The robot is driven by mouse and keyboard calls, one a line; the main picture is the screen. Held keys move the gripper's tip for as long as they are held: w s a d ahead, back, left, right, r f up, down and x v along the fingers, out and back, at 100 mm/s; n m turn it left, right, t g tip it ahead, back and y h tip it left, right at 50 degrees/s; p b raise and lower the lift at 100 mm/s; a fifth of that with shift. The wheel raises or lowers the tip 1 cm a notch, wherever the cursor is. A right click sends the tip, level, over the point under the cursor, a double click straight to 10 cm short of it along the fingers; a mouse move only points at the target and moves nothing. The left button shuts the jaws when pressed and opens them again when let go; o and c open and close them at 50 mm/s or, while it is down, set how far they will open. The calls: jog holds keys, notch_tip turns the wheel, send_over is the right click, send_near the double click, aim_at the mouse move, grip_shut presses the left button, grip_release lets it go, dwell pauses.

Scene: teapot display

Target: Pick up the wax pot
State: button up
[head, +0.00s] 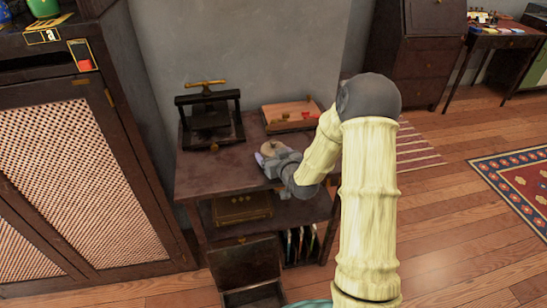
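A small round tan object with a dark spot on top, which looks like the wax pot (270,146), is on the dark wooden side table (205,170), in the middle of the head view. My gripper (266,157) is low over the table at the near side of this pot, and its fingers overlap the pot's lower part in the picture. The fingers are small and partly hidden by my wrist. I cannot tell whether they touch the pot, or whether they are open or shut.
A black press with a brass handle (207,118) stands on the table at the left. A brass box (242,206) sits on the lower shelf. An open dark chest (245,265) stands in front.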

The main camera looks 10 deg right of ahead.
jog(key=shift+a+r, duration=0.1)
jog(key=shift+a, duration=0.05)
jog(key=c, duration=0.5)
jog(key=shift+c, duration=0.2)
jog(key=shift+r, duration=0.45)
notch_tip(320, 180, up, 9)
jog(key=shift+s+r+p, duration=0.1)
jog(key=shift+p, duration=0.85)
